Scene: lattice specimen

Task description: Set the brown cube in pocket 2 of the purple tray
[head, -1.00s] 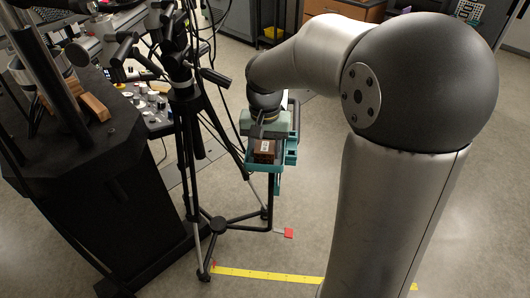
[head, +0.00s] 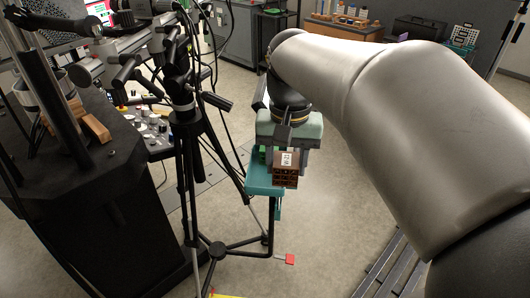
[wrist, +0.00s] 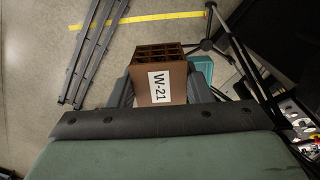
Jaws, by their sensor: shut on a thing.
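My gripper (head: 286,160) is shut on the brown cube (head: 285,178), a lattice block with several square openings and a white label. In the wrist view, my gripper (wrist: 160,92) has a finger on each side of the cube (wrist: 158,82), and the label reads W-21. The cube is near the right edge of a teal platform (head: 262,186); I cannot tell from the head view whether they touch. In the wrist view, part of the teal platform (wrist: 203,68) shows to the right of the cube, apart from it. The purple tray and its pocket 2 are not in view.
A black tripod (head: 190,150) with cables stands left of my gripper. A dark bench (head: 90,190) with wooden blocks (head: 92,122) is at the far left. A grey cabinet (head: 240,48) and an orange-brown table (head: 340,30) are at the back. Floor is open between.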

